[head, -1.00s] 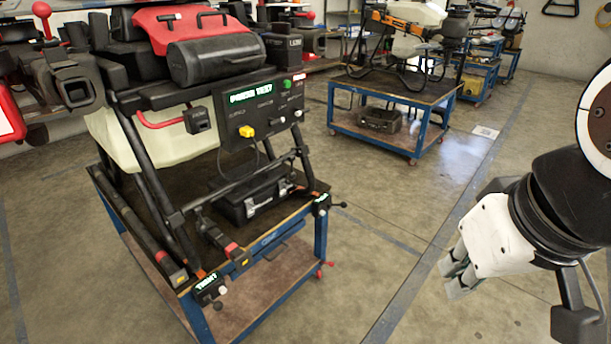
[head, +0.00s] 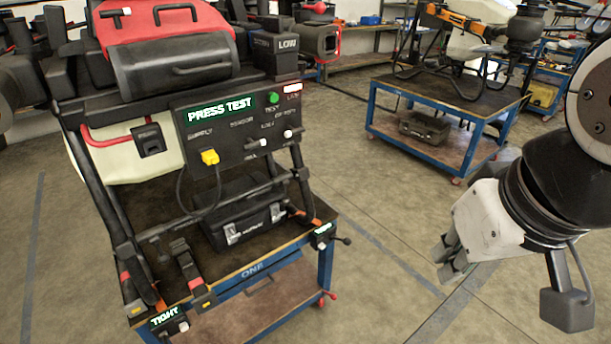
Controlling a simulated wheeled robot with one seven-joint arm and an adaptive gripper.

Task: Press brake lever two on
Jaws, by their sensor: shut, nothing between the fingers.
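A red lever (head: 325,298) sits low at the front right leg of the near blue cart (head: 262,268), by the floor. No label on it can be read, so I cannot tell whether it is brake lever two. The cart's front edge reads "ONE". My gripper (head: 450,263) is at the right of the head view, shut and empty, pointing down and left. It is clear of the cart and touches nothing. The cart's other lower corners are hidden or out of view.
The drone's panel (head: 240,125) reads "PRESS TEST". Clamps marked "TIGHT" stick out at the cart's front left (head: 165,318) and front right (head: 323,237) corners. A second blue cart (head: 440,145) stands behind. Concrete floor between the carts and my arm is free.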

